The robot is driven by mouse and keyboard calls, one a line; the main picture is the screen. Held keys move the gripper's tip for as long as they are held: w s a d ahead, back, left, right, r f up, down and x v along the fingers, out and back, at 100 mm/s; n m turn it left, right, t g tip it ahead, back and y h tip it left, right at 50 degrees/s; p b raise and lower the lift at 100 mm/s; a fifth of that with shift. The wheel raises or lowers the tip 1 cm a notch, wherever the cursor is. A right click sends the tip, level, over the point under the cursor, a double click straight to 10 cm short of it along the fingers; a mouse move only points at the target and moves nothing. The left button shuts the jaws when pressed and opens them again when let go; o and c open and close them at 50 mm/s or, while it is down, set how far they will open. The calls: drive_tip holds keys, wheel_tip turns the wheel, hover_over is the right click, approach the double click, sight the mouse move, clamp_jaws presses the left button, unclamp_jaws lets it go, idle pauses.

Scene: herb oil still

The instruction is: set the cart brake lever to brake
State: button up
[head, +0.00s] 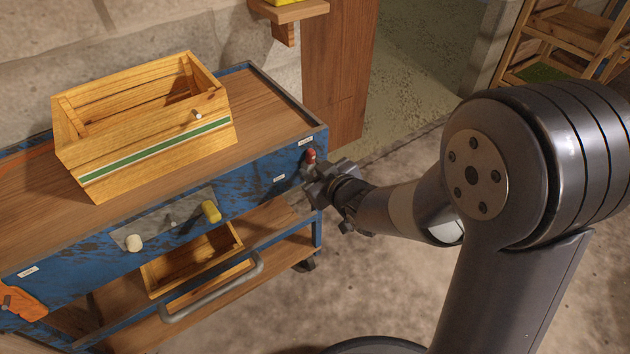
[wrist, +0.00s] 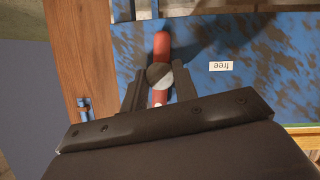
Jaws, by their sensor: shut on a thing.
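The red brake lever (head: 311,155) is on the blue side panel of the cart (head: 262,182), near its right end. Its red end stands up beside the upper white label (head: 306,141), whose text is too small to read. In the wrist view the lever (wrist: 162,45) runs nearly along the picture's height, with a round grey cap on it. A white label reading "free" (wrist: 220,66) shows upside down to its right. My gripper (head: 315,178) is at the lever, and its two fingers (wrist: 159,92) are closed around it. The fingers and palm hide part of the lever.
A wooden crate (head: 155,150) with a green stripe stands on the cart top. A yellow knob (head: 211,211), a white knob (head: 134,243) and a grey handle (head: 215,290) stick out along the front. Open floor (head: 385,285) lies to the right.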

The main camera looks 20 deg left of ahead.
drive_tip(key=shift+n+t+b, duration=0.3)
drive_tip(key=shift+n+b, duration=0.1)
drive_tip(key=shift+b, duration=0.55)
drive_tip(key=o, duration=1)
drive_tip(key=shift+c, duration=0.2)
drive_tip(key=p+v, duration=0.3)
drive_tip(key=v, duration=0.7)
drive_tip(key=shift+s+r, duration=0.25)
drive_tip(key=shift+s, duration=0.15)
drive_tip(key=shift+d, duration=0.1)
